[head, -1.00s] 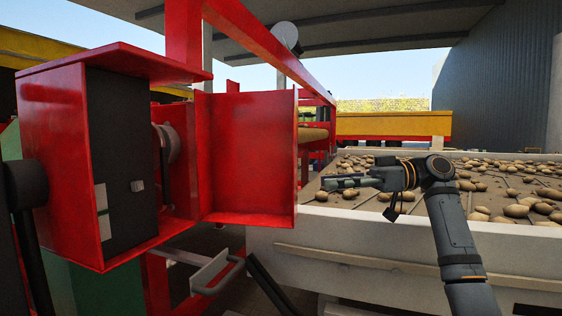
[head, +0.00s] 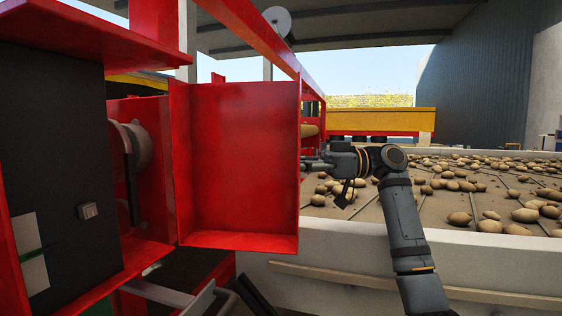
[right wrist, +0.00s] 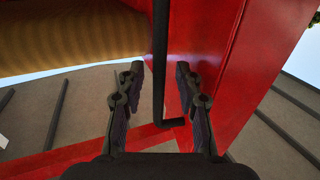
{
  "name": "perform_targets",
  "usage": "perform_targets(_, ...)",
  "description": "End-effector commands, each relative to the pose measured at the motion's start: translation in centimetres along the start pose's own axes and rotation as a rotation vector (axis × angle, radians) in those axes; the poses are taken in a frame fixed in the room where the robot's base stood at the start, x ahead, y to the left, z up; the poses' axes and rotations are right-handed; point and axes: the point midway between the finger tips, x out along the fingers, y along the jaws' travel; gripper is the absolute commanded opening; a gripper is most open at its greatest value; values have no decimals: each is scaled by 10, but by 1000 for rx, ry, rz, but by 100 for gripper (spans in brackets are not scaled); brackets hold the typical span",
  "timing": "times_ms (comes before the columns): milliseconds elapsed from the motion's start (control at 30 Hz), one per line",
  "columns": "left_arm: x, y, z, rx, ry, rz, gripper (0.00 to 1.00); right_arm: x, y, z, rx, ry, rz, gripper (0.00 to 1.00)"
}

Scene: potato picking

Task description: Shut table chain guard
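The red chain guard (head: 240,155) stands open as a shallow hinged panel, its inner side facing me, beside the exposed drive housing. It fills the middle left of the head view. My right gripper (head: 306,162) is at the guard's outer right edge, with the fingertips partly hidden behind it. In the right wrist view my right gripper (right wrist: 158,78) is open. A thin dark bent rod (right wrist: 160,50), perhaps a handle, passes between the fingers; contact is not clear. The guard's red surface (right wrist: 205,45) lies beside and beyond the right finger. My left gripper is not in view.
A dark housing (head: 50,150) with a small switch (head: 88,211) stands at the left, and a wheel (head: 130,150) shows beside the guard. A pale-walled table (head: 430,245) carries many potatoes on the right. A red overhead beam (head: 250,35) crosses above the guard.

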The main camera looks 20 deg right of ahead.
Motion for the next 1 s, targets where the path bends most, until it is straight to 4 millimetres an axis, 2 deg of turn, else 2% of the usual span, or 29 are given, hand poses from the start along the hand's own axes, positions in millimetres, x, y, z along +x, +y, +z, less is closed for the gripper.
perform_targets(33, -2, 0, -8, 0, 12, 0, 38, 6, 0, -1, 1, 0, -1, 35)
perform_targets(133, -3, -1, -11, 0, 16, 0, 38, 13, 0, 0, 2, 1, 1, 35)
perform_targets(400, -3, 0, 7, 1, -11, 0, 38, 15, 0, 0, 1, 0, 1, 35)
perform_targets(667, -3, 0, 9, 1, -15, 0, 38, 15, 0, 0, 1, 0, 1, 1)
perform_targets(1000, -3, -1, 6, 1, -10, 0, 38, 14, 0, 0, 1, 0, 2, 0)
